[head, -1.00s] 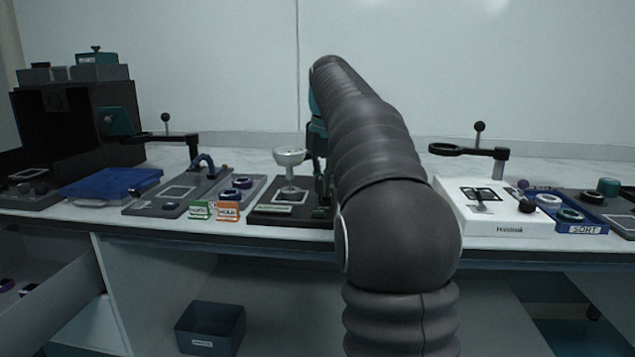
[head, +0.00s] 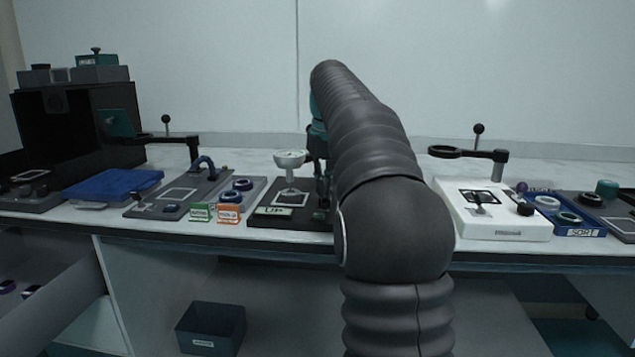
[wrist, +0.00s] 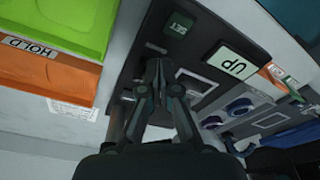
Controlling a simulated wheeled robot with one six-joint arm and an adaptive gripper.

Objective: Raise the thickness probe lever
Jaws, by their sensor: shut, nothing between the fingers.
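The thickness probe station has a black base (head: 262,222) with a round pale dial gauge (head: 290,158) on a stem above a white-outlined square. A pale sign reading "UP" (head: 272,211) is at its front left; it also shows in the wrist view (wrist: 238,62), near a dark green "SET" block (wrist: 179,26). My gripper (wrist: 161,70) is shut and empty over the black base. In the head view my arm hides most of the gripper and the base's right part. I cannot make out the lever clearly in either view.
In the wrist view, green (wrist: 65,18) and orange (wrist: 50,75) trays, one labelled "HOLD", lie left of the base. A white device (head: 500,224) stands to the right.

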